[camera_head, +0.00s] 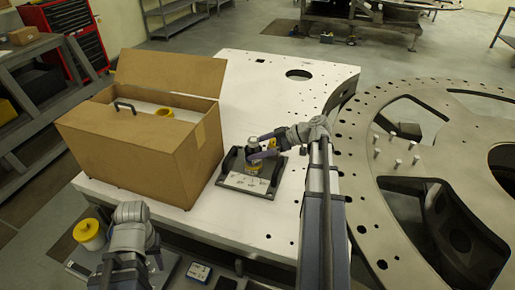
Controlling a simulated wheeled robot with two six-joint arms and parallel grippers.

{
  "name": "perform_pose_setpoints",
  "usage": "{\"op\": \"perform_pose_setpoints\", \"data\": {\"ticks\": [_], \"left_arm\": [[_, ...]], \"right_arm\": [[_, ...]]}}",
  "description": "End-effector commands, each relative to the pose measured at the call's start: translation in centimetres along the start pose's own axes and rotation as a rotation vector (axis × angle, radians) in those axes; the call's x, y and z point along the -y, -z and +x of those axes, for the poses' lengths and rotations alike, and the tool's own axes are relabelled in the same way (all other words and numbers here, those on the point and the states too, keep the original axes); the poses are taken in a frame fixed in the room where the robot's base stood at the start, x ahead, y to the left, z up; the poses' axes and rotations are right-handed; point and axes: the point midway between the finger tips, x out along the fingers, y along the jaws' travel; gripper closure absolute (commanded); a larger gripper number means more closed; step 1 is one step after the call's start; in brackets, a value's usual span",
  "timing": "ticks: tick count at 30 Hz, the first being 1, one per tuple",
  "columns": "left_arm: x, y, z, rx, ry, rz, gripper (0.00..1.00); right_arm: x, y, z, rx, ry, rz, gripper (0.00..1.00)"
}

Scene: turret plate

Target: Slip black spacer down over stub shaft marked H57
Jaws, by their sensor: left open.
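Several short, light stub shafts (398,163) stand upright on the large metal ring plate (350,120) at the right; their markings, including H57, are too small to read. I cannot pick out the black spacer with certainty. My left gripper (130,268) is low at the bottom left, open, over a cluttered lower surface.
An open cardboard box (135,150) stands on the white table (240,75), left of the tray. A yellow-lidded tub (89,233) is left of my left gripper. The table's back area is mostly clear. The ring plate has large openings. A red tool cabinet (70,40) is far left.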

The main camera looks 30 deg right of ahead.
Motion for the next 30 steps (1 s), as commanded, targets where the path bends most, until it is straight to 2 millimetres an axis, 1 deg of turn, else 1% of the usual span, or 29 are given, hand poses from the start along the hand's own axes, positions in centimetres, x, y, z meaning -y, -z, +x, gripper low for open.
{"op": "perform_pose_setpoints", "data": {"ticks": [7,10,11,21,25,30], "left_arm": [[0.0,0.0,0.0,0.0,0.0,0.0,0.56],[0.0,0.0,-0.3,0.0,0.0,0.0,0.56],[0.1,0.0,-0.5,0.0,0.0,0.0,0.56],[0.3,-0.2,-3.1,0.0,0.0,0.0,0.56],[0.3,-0.2,-3.6,0.0,0.0,0.001,0.56],[0.4,-0.2,-3.7,0.0,0.0,0.001,0.56]], "right_arm": [[0.0,0.0,0.0,0.001,0.0,0.0,0.0],[0.0,0.1,-0.5,0.001,-0.001,0.001,0.0],[-0.1,0.1,-0.8,0.001,-0.002,0.001,0.0],[-0.1,0.3,-6.1,0.0,-0.003,0.001,0.0],[-0.1,0.1,-7.3,0.0,-0.001,0.0,0.0],[0.0,0.0,-7.8,0.0,0.0,0.0,0.0]]}}
